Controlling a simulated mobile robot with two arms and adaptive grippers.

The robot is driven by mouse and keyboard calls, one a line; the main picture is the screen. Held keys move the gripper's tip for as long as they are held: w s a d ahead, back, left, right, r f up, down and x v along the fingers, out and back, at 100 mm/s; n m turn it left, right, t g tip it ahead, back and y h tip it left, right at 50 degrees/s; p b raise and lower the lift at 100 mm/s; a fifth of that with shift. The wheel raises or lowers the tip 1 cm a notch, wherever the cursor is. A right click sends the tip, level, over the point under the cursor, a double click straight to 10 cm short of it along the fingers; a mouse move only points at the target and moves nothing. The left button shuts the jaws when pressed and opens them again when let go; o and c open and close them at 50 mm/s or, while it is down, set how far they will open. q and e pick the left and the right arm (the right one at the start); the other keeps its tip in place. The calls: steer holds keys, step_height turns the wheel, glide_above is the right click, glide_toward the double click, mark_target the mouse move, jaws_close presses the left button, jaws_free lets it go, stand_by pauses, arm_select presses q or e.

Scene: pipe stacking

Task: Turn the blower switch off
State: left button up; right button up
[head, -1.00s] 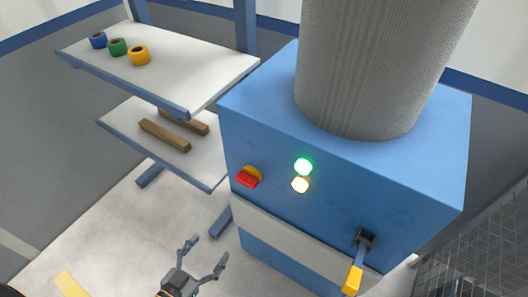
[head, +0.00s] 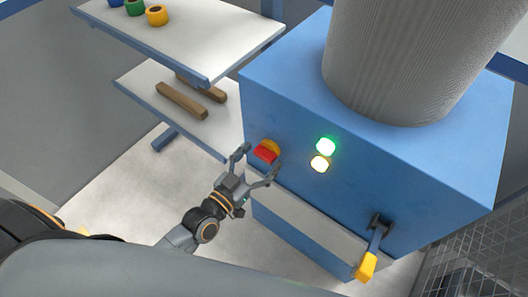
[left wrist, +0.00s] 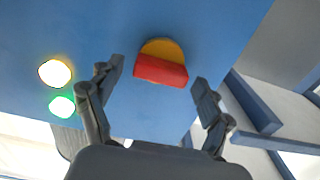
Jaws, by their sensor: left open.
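The blower is a blue cabinet (head: 300,100) with a grey ribbed cylinder (head: 415,60) on top. Its red switch (head: 265,155) with a yellow backing is on the front face; it also shows in the left wrist view (left wrist: 160,70). A green lamp (head: 326,146) and a pale yellow lamp (head: 320,164) are lit beside it. A yellow-handled lever (head: 366,266) hangs lower right on the same face. My left gripper (head: 257,165) is open, its fingers spread to either side of the red switch. In the left wrist view (left wrist: 158,82) nothing is between the fingertips except the switch beyond them.
A white two-level shelf (head: 225,35) stands left of the cabinet, with tape rolls (head: 157,15) on top and brown bars (head: 181,100) below. A wire mesh (head: 475,235) is at the right. The floor before the shelf is clear.

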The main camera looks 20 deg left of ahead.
arm_select(q)
steer(key=shift+w+d, duration=0.25)
steer(key=shift+w, duration=0.55)
arm_select(e)
steer(key=shift+a, duration=0.55)
arm_select(q)
steer(key=shift+c, duration=0.4)
steer(key=c, duration=1.1)
arm_select(e)
steer(key=shift+d, duration=0.35)
